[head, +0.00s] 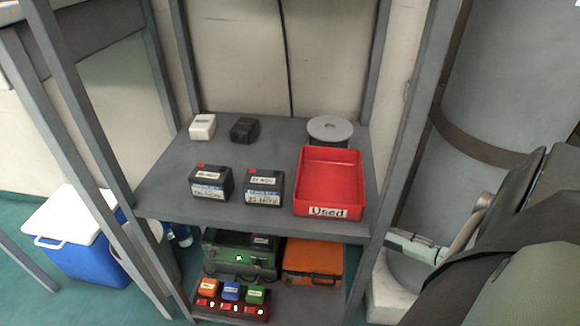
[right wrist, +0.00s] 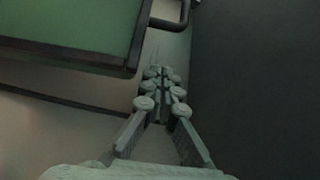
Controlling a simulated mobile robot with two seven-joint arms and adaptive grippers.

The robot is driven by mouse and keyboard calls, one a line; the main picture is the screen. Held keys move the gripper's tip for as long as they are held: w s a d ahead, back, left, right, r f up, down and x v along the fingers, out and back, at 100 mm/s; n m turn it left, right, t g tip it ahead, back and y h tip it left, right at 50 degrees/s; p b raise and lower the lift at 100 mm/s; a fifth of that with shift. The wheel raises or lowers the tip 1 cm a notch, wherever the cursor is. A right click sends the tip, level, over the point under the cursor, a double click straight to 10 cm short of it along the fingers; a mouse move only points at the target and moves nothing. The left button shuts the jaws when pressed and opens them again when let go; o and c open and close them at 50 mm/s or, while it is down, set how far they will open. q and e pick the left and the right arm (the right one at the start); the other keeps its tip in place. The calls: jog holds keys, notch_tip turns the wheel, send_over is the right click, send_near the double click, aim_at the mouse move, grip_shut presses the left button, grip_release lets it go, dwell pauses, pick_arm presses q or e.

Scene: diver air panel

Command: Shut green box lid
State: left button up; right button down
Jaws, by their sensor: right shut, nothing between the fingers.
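The dark green box (head: 228,262) sits on the lower shelf in the head view, partly hidden by the upper shelf. A dark labelled block (head: 262,240) shows at its top right. I cannot tell the lid's angle. A green panel (right wrist: 75,25) with a dark edge and a black handle (right wrist: 180,15) fills the upper left of the right wrist view; I cannot tell which part it is. My right gripper (right wrist: 163,75) is shut and empty, below and right of that panel. In the head view it (head: 392,238) is by the rack's right post. My left gripper is not in view.
An orange case (head: 312,262) stands right of the green box. Coloured blocks stand in a red charger (head: 230,310) in front. The upper shelf (head: 272,215) holds batteries and a red "Used" tray (head: 330,180). The right post (head: 398,130) stands beside my right gripper.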

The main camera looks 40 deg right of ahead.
jog(key=shift+s+a+f, duration=0.2)
jog(key=shift+a+f, duration=0.05)
jog(key=shift+a, duration=0.35)
jog(key=shift+s+a+f, duration=0.2)
jog(key=shift+s+a, duration=0.05)
jog(key=shift+a, duration=0.35)
jog(key=shift+s+a+f, duration=0.2)
jog(key=shift+a+f, duration=0.05)
jog(key=shift+a, duration=0.35)
